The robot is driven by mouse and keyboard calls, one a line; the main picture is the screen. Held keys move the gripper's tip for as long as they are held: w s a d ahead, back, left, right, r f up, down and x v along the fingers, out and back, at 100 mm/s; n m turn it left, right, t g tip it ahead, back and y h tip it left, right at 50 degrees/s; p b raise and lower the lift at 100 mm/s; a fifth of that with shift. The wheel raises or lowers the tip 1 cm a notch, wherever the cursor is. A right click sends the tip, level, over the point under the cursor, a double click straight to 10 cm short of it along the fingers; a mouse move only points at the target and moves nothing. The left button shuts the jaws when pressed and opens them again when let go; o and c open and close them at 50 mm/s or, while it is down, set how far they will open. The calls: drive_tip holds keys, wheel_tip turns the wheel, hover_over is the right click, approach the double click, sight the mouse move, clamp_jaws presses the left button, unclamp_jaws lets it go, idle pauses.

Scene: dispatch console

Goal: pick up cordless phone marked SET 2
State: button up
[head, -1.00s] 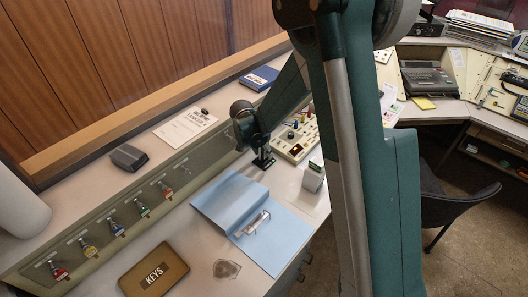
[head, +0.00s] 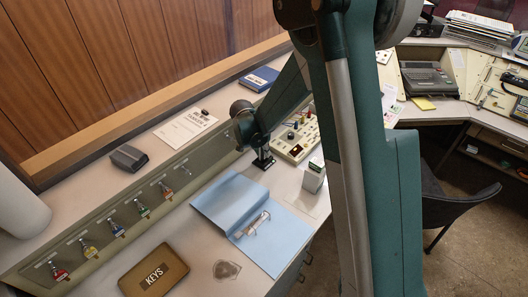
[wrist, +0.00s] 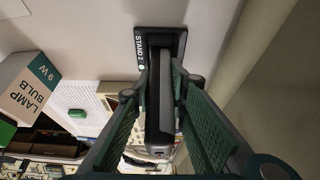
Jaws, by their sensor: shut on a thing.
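A dark cordless phone (wrist: 161,115) stands between the green-padded fingers of my gripper (wrist: 162,80) in the wrist view. My gripper is shut on it. Its far end is at a dark stand (wrist: 140,42) labelled "STAND 2"; I cannot tell whether it is seated or slightly raised. No SET marking is readable on the phone. In the head view my gripper (head: 262,154) is at the console top, over the small dark stand (head: 262,164), and hides the phone there.
A lamp bulb box (wrist: 28,88) is left in the wrist view; it also shows in the head view (head: 313,178). A blue folder (head: 225,203) lies in front of the stand, a button panel (head: 296,138) to its right. A key tin (head: 153,272) is nearer.

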wheel_tip(320, 180, up, 18)
drive_tip(key=p, duration=0.2)
drive_tip(key=shift+f+p, duration=0.15)
drive_tip(key=shift+p, duration=0.25)
idle(0.6)
